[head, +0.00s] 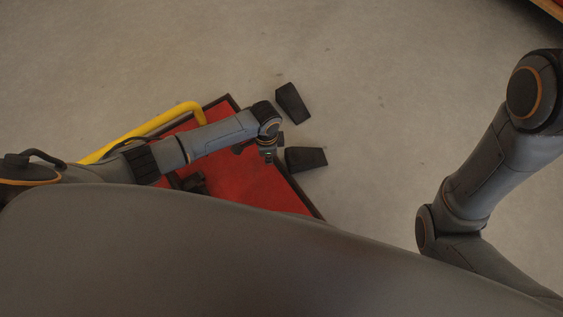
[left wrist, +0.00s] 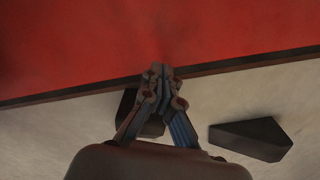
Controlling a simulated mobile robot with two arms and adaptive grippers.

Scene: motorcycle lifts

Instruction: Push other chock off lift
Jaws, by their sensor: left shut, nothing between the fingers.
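The red lift (head: 250,185) has a dark edge; its red top (left wrist: 150,35) fills the upper part of the left wrist view. One black wedge chock (head: 308,158) lies on the floor right at the lift's edge; in the left wrist view it (left wrist: 128,101) is partly hidden behind my fingers. A second black chock (head: 292,103) lies on the floor farther out from the edge, and in the left wrist view (left wrist: 252,139) it is clear of the lift. My left gripper (head: 268,157) is shut and empty above the lift near its edge, fingertips (left wrist: 161,72) together. My right gripper is out of view.
A yellow bar (head: 190,107) runs along the lift's far left side. A small dark part (head: 193,183) sits on the red top, partly hidden by my arm. The concrete floor (head: 390,110) to the right is open. An orange-edged object (head: 550,8) stands at the top right corner.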

